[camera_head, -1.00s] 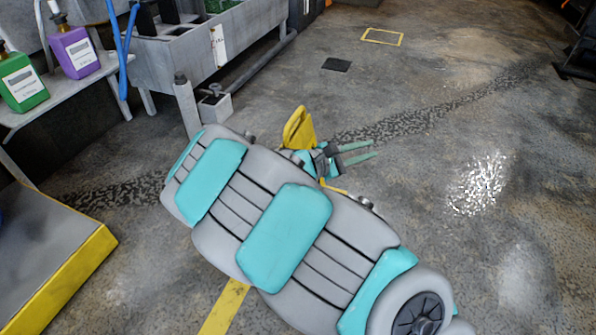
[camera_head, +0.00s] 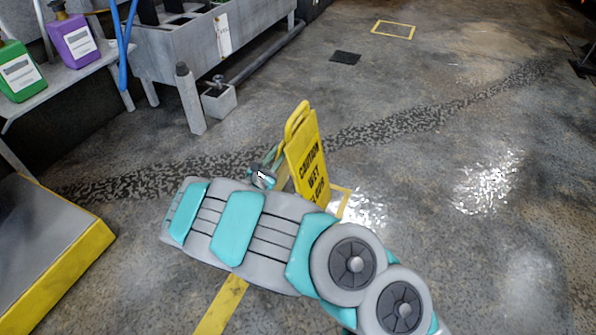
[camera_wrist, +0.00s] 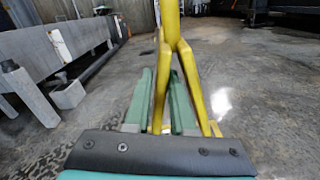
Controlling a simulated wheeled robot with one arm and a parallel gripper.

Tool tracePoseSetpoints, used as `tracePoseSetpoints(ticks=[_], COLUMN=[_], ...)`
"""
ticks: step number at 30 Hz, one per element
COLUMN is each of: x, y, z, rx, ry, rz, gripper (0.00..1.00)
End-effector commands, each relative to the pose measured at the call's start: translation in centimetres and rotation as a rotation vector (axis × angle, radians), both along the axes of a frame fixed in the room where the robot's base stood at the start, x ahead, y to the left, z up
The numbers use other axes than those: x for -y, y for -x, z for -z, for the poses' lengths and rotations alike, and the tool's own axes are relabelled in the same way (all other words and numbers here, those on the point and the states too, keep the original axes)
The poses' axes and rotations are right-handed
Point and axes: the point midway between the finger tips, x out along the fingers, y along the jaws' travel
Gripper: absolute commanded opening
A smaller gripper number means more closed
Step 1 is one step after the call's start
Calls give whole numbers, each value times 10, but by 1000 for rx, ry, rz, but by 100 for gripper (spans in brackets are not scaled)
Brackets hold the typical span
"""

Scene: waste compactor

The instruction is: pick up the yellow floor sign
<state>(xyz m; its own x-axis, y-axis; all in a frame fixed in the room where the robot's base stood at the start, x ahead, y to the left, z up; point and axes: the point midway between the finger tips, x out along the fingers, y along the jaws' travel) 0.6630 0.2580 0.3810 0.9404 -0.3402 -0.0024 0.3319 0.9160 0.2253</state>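The yellow floor sign (camera_head: 308,160) stands upright on the floor as an A-frame, with black "caution wet floor" lettering on its right-facing panel. In the wrist view the sign (camera_wrist: 172,45) shows edge-on, its legs spreading downward. My gripper (camera_wrist: 161,74) has its two green fingers apart, with the sign's left leg showing in the gap between them. I see no clear contact. In the head view my gripper (camera_head: 274,156) is close by the sign's left side, and my arm covers the floor below it.
A grey metal trough (camera_head: 195,50) and a grey post (camera_head: 190,98) stand at the upper left. A shelf with green (camera_head: 18,72) and purple (camera_head: 73,42) bottles is at far left. A yellow-edged platform (camera_head: 60,275) is lower left. The floor to the right is clear.

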Motion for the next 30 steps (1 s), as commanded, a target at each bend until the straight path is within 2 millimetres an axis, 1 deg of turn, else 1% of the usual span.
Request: tracePoseSetpoints(ticks=[1, 8, 13, 16, 20, 26, 30], x=[3, 9, 19, 22, 23, 23, 23], y=[-5, -19, -42, -53, -60, -60, -60], z=[1, 2, 4, 3, 3, 3, 3], rx=[0, 0, 2, 3, 3, 3, 2], ry=[-1, 0, 1, 1, 1, 1, 2], rz=[2, 3, 6, 4, 2, 1, 1], gripper=[22, 22, 22, 22, 22, 22, 7])
